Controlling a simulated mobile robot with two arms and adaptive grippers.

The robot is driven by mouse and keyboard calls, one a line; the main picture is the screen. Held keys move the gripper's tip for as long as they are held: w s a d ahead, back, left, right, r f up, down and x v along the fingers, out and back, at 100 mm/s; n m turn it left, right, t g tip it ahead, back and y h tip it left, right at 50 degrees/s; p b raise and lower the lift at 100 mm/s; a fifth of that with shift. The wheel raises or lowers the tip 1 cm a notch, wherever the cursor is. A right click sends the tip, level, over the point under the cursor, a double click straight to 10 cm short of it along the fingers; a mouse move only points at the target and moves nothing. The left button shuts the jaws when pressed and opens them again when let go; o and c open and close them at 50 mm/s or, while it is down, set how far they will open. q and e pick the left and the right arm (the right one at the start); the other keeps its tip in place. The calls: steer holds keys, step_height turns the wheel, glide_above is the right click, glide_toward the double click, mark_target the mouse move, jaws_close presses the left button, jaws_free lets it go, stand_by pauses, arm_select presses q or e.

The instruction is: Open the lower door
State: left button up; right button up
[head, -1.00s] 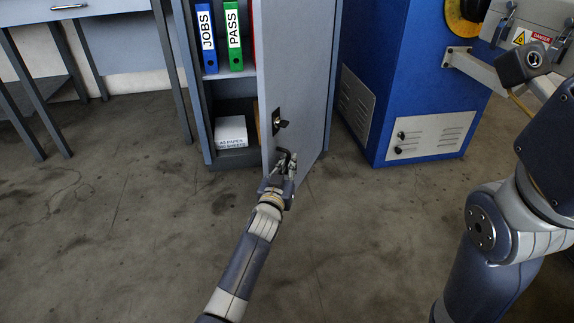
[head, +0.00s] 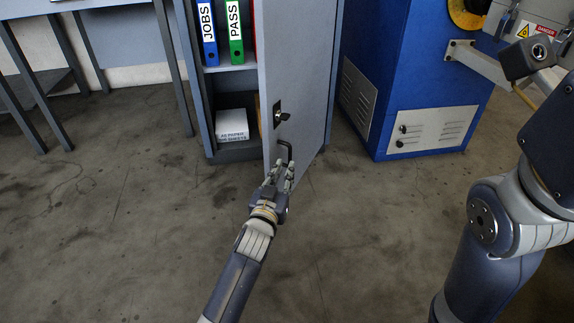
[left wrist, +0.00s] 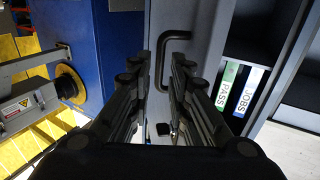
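The lower door (head: 308,75) is a grey cabinet door that stands partly open, swung out to the right. It bears a dark bent handle (head: 288,150) and, above that, a lock with a key (head: 281,117). My left gripper (head: 279,172) is open just in front of and below the handle. In the left wrist view the handle (left wrist: 160,62) shows between and beyond the spread fingers (left wrist: 161,85); I see no grip on it. My right arm shows at the right, but its gripper is not in view.
Inside the cabinet are a blue JOBS binder (head: 208,35), a green PASS binder (head: 235,32) and a white paper pack (head: 232,125). A blue machine (head: 395,80) stands right of the door. A table (head: 80,6) is at the left. The floor in front is clear.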

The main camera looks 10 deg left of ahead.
arm_select(q)
steer(key=shift+s, duration=0.45)
steer(key=shift+c, duration=0.3)
